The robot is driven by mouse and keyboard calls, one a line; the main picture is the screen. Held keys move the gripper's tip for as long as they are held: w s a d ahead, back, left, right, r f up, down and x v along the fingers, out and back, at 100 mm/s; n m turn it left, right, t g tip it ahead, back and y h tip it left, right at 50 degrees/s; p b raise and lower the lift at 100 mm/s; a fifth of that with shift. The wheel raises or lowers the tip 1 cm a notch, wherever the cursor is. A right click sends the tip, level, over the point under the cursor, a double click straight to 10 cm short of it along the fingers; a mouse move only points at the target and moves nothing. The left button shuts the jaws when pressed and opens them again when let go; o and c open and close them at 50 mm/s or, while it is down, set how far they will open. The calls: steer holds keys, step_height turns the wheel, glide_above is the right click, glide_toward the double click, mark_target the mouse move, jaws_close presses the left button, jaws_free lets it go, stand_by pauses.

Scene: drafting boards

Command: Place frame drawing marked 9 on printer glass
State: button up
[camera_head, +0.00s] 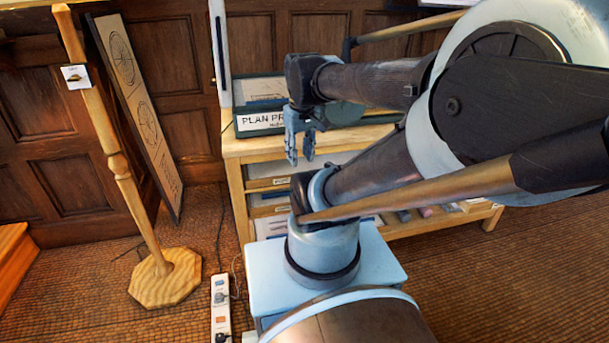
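A printer (245,125) labelled "PLAN PR…" stands on a wooden table, with a dark-rimmed flat panel bearing a pale drawing (264,89) on top. I cannot tell whether that panel is the glass or a framed drawing. My gripper (300,160) points down in front of the printer's right part, its two fingers apart with nothing visible between them. My arm hides the right side of the table. A tall dark-framed board with wheel drawings (135,90) leans on the wall at left. No mark 9 is readable.
The wooden table (233,155) has shelves holding flat sheets (270,226). A power strip (221,306) and cables lie on the floor. A wooden step (14,262) is at far left.

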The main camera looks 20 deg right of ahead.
steer(key=s+f+m, duration=0.2)
steer(key=s+f, duration=0.2)
steer(key=f, duration=0.1)
steer(key=shift+d+f+m, duration=0.25)
steer(key=shift+d+m, duration=0.05)
steer(key=shift+m, duration=0.1)
steer(key=shift+w+f, duration=0.2)
steer(key=shift+w, duration=0.3)
steer(key=shift+d, duration=0.15)
